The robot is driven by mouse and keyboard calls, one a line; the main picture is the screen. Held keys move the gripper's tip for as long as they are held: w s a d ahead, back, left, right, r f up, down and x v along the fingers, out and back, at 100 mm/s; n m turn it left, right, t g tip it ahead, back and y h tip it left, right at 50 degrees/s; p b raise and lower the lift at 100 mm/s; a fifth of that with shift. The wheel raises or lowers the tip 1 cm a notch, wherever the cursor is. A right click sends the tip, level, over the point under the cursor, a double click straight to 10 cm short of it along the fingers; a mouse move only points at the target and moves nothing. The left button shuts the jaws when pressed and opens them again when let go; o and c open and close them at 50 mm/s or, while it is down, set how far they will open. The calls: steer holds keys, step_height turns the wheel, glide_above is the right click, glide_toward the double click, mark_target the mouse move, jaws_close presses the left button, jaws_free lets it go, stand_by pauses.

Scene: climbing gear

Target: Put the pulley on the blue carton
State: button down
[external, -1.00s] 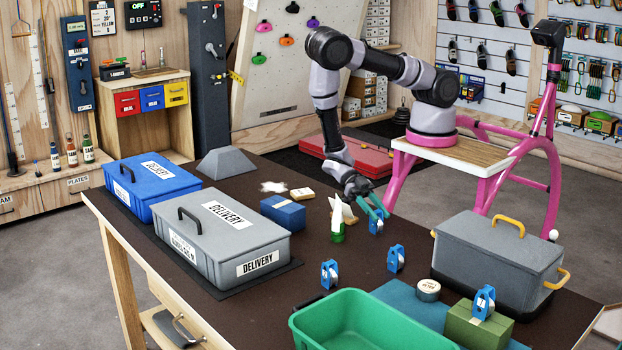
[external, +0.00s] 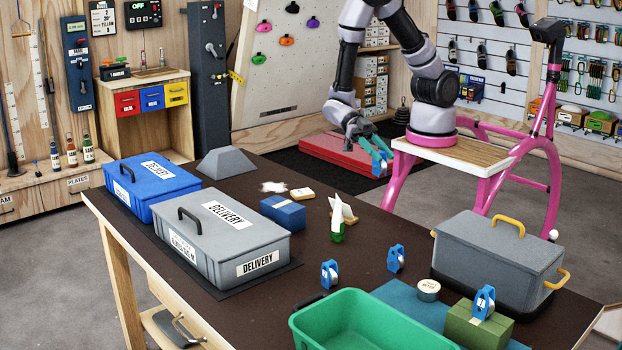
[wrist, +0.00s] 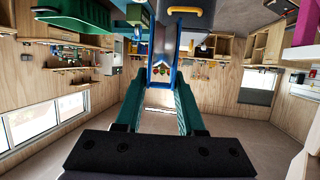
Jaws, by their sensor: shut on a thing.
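My gripper (external: 377,152) is raised above the back edge of the table, shut on a blue pulley (external: 382,164). In the wrist view the blue pulley (wrist: 161,72) sits between the two green fingers of my gripper (wrist: 159,92). The blue carton (external: 283,212) is a small box on the table, to the left of and lower than my gripper in the external view. Its top looks bare. Other blue pulleys stand on the table, one at front centre (external: 329,274) and one farther right (external: 396,258). Another pulley (external: 484,301) is on a green carton (external: 462,333).
A grey delivery box (external: 285,240) and a blue delivery box (external: 120,190) stand left of the carton. A small green-and-white item (external: 338,227) and a tan block (external: 303,194) are near it. A green bin (external: 310,335) and a grey lidded crate (external: 480,262) are in front and right.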

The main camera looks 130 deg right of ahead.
steer(key=r, duration=0.3)
steer(key=shift+w+d+t, duration=0.25)
steer(key=shift+w+t, duration=0.05)
steer(key=w+d+m+t+h, duration=0.3)
steer(key=w+d+m+t, duration=0.3)
steer(key=w+d, duration=0.4)
steer(key=m+t+h, duration=0.4)
steer(key=m+h, duration=0.1)
steer(key=h, duration=0.1)
glide_above(282, 204)
steer(key=shift+f, duration=7.5)
steer(key=shift+f, duration=0.2)
steer(key=c, duration=0.5)
jaws_free()
steer(key=shift+r, duration=0.1)
